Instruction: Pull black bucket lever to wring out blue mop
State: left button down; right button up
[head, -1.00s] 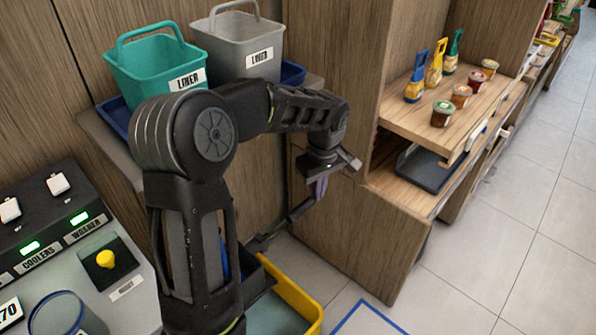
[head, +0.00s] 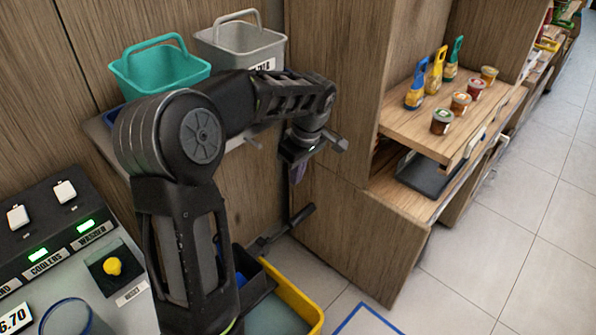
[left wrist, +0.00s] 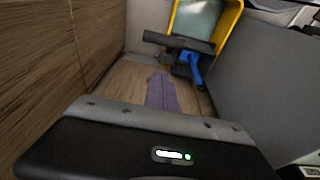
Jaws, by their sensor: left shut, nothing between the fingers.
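The black bucket lever (head: 287,229) slants up and right from the yellow mop bucket (head: 298,297). In the left wrist view the lever (left wrist: 190,43) lies as a dark bar across the near side of the yellow bucket (left wrist: 230,22). A blue part, seemingly of the mop (left wrist: 194,70), shows below the bar; in the head view the mop is mostly behind my arm. My left gripper (head: 297,177) points down, shut and empty, above the lever and apart from it. Its purplish fingers (left wrist: 161,92) show in the wrist view. My right gripper is not in view.
A wooden cabinet (head: 345,235) stands right of the bucket. A shelf (head: 410,125) holds bottles and cups. Teal (head: 160,70) and grey (head: 240,45) buckets sit on a ledge behind my arm. A control counter (head: 60,235) is at left. Floor at right is clear.

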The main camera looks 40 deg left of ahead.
pick_arm(q)
jog(key=f, duration=0.9)
jog(key=shift+d+b, duration=0.2)
jog(key=shift+b, duration=0.1)
jog(key=shift+d+f, duration=0.3)
jog(key=shift+f, duration=0.1)
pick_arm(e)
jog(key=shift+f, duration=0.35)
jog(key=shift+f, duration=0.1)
